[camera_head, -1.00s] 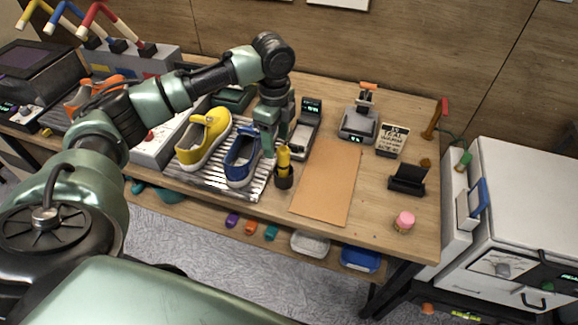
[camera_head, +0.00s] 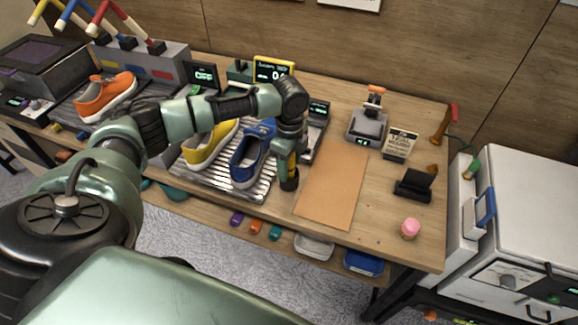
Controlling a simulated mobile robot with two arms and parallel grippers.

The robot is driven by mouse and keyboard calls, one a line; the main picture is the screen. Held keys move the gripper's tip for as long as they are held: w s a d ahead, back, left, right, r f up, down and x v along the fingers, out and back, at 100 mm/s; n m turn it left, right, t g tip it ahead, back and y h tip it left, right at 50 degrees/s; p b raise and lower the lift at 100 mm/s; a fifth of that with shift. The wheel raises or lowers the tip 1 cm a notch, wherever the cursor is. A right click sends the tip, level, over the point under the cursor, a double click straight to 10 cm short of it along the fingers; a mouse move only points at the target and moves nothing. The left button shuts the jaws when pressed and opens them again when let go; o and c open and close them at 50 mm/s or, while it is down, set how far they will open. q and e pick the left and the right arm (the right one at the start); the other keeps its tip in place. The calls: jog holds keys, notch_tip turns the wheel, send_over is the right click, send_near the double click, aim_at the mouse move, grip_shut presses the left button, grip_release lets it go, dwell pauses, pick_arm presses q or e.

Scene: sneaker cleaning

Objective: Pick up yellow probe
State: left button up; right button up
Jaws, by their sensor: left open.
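The yellow probe (camera_head: 292,165) stands upright in a small dark holder (camera_head: 289,184) at the front right corner of the metal rack. My left gripper (camera_head: 288,155) points down at the probe, with its fingers open around or right beside it; the overlap hides which. The gripper covers the upper part of the probe. My right gripper is not in view.
A blue shoe (camera_head: 250,157) and a yellow shoe (camera_head: 208,146) stand on the rack (camera_head: 217,188) close left of the gripper. A tan mat (camera_head: 332,188) lies clear to the right. A pink-topped jar (camera_head: 410,228) stands near the front right edge.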

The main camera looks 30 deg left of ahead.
pick_arm(q)
jog(key=shift+c, duration=0.4)
grip_shut()
jog(key=shift+r, duration=0.1)
